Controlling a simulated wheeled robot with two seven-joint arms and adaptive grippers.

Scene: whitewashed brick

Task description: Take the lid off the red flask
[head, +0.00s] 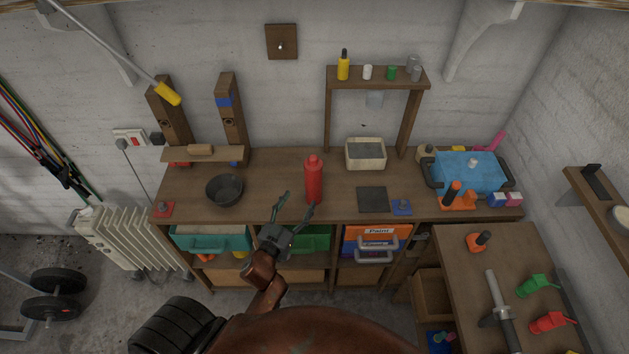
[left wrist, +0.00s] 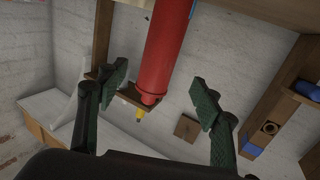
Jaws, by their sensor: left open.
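The red flask (head: 313,182) stands upright on the wooden workbench, near the middle of its front part. Its lid (head: 313,160) is the same red and sits on top. My left gripper (head: 298,202) is open and empty, just in front of the flask and a little to its left, with one fingertip overlapping the flask's lower part in the head view. In the left wrist view, which looks upside down, the flask (left wrist: 168,48) shows between the two spread green fingers (left wrist: 162,88), with its lid end (left wrist: 150,97) pointing down. I see no contact. My right gripper is not in view.
A black bowl (head: 224,189) stands left of the flask. A grey-filled tray (head: 365,154), a dark square plate (head: 372,199) and a blue toolbox (head: 468,172) are to the right. A small raised shelf (head: 378,76) stands behind. Bench surface beside the flask is clear.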

